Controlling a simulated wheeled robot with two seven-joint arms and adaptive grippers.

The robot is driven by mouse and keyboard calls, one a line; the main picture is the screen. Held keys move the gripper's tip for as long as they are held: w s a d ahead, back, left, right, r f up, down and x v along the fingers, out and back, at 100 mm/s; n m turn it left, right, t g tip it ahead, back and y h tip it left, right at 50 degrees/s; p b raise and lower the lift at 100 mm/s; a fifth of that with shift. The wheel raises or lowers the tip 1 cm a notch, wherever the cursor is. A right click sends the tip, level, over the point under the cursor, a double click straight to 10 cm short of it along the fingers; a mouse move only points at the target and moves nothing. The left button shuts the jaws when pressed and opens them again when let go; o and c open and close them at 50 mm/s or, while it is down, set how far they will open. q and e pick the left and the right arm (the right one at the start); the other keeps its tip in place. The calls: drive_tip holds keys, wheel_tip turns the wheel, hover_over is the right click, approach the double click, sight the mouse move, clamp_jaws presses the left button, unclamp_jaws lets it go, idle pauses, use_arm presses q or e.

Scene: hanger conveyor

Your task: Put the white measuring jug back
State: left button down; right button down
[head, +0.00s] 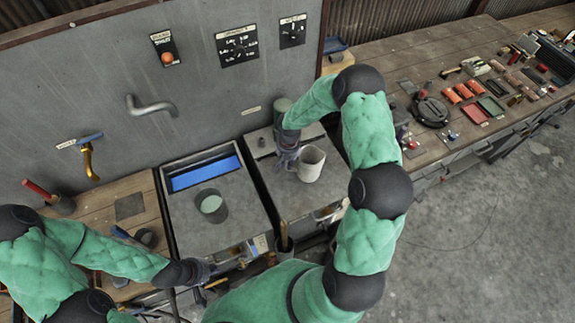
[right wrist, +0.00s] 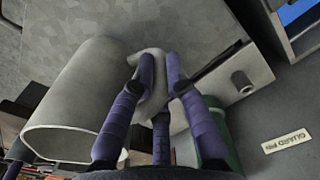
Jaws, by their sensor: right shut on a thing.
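The white measuring jug (head: 311,164) is upright over the grey metal top of the right-hand unit. I cannot tell whether its base touches that top. My right gripper (head: 289,160) is at its left side. In the right wrist view, the purple fingers (right wrist: 160,88) are closed around the jug's handle, and the jug body (right wrist: 82,95) fills the left of the picture. My left gripper (head: 198,272) is low at the front edge of the left-hand unit. Its fingers are too small and dark to read.
A grey-green cup (head: 212,206) stands on the left-hand unit, in front of a blue-lined slot (head: 205,172). A green container (head: 283,104) stands behind my right wrist. The right bench (head: 440,75) holds many small items. A tap (head: 150,106) juts from the back panel.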

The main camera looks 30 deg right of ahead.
drive_tip(key=shift+w+d+f, duration=0.1)
drive_tip(key=shift+w+f, duration=0.05)
drive_tip(key=shift+f, duration=0.55)
drive_tip(key=shift+w+d+f, duration=0.1)
drive_tip(key=shift+d+f, duration=0.05)
drive_tip(key=shift+f, duration=0.6)
drive_tip(key=shift+w+d+f, duration=0.1)
drive_tip(key=shift+w+f, duration=0.05)
drive_tip(key=shift+f, duration=0.55)
drive_tip(key=shift+f, duration=0.15)
drive_tip(key=c, duration=1.2)
unclamp_jaws()
drive_tip(key=shift+c, duration=0.2)
wheel_tip(320, 180, up, 12)
drive_tip(key=shift+s+d+r, duration=0.15)
drive_tip(key=shift+s+r, duration=0.05)
